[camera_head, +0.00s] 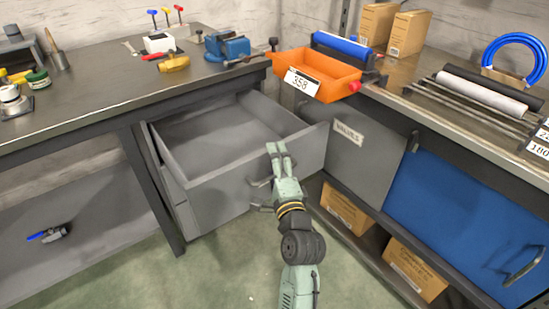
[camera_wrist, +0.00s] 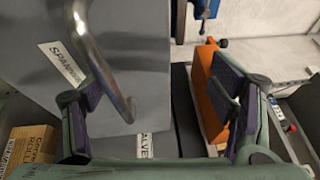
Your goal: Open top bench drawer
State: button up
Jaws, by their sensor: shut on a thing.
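The top bench drawer (camera_head: 222,140) is pulled well out from under the left bench, and its grey inside looks empty. Its bar handle (camera_head: 262,182) is on the front, partly behind my gripper (camera_head: 268,176). In the wrist view, the curved metal handle (camera_wrist: 108,65) crosses near the left finger of my gripper (camera_wrist: 157,85), on a grey front with a partly readable "SPANN" label (camera_wrist: 62,62). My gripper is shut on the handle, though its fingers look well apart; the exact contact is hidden.
A lower drawer (camera_head: 222,197) sits beneath. To the right are a grey panel labelled "VALVES" (camera_head: 348,148) and a blue panel (camera_head: 462,215). An orange bin (camera_head: 318,72) stands at the bench corner above the drawer's right side. Green floor (camera_head: 200,270) is clear in front.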

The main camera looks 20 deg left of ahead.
jog(key=shift+t, duration=0.4)
jog(key=shift+s+d+r+b, duration=0.3)
jog(key=shift+s+d, duration=0.3)
jog(key=shift+s, duration=0.3)
jog(key=shift+s+d+r+b, duration=0.2)
jog(key=shift+s+d+r, duration=0.2)
jog(key=shift+s+d, duration=0.35)
jog(key=shift+c, duration=1.1)
jog(key=shift+s+d+r, duration=0.15)
jog(key=shift+s+r, duration=0.05)
jog(key=shift+s, duration=0.3)
jog(key=c, duration=0.4)
jog(key=s, duration=0.1)
jog(key=s+d+f, duration=0.2)
jog(key=s, duration=0.1)
